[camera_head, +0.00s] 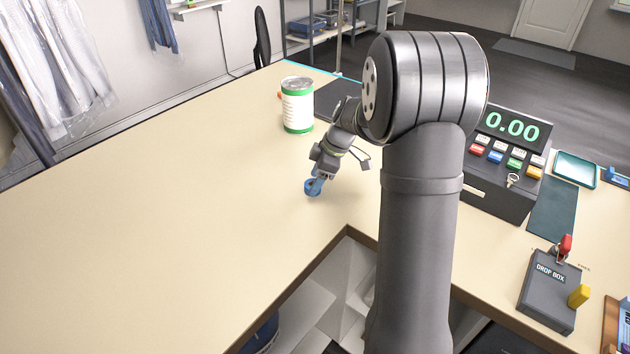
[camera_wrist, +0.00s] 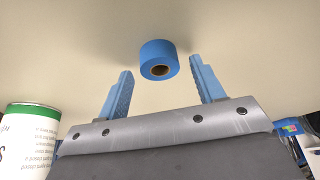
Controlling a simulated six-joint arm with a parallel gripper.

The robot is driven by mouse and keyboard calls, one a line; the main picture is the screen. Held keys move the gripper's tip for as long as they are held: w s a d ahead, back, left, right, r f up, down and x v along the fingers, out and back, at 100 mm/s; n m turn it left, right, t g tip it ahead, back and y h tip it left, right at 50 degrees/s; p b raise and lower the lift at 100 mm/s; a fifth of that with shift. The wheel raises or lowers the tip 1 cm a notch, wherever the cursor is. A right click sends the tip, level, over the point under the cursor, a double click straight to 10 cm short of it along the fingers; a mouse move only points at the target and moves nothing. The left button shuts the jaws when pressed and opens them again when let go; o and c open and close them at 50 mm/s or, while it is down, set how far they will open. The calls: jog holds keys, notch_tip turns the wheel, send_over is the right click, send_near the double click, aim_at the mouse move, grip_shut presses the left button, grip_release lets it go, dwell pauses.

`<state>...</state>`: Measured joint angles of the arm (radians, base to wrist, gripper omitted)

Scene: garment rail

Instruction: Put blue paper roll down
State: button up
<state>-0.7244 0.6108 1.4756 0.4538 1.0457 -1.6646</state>
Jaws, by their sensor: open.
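The blue paper roll (camera_head: 311,188) rests on the cream counter (camera_head: 170,200), near the counter's inner corner. In the wrist view the blue roll (camera_wrist: 158,59) shows its brown core hole and lies just beyond the fingertips, between their lines. My gripper (camera_head: 318,176) is right above and beside the roll in the head view. In the wrist view my gripper (camera_wrist: 160,75) has its two blue fingers spread wide, with a clear gap between each finger and the roll. Nothing is held.
A white and green canister (camera_head: 298,105) stands behind my gripper. A cash register (camera_head: 503,160) and a grey drop box (camera_head: 549,290) stand to the right. Garments in clear covers (camera_head: 60,65) hang at the back left. The left counter is clear.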

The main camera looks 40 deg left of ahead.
jog(key=v, duration=1.1)
jog(key=x, duration=1.2)
jog(key=shift+r, duration=1.8)
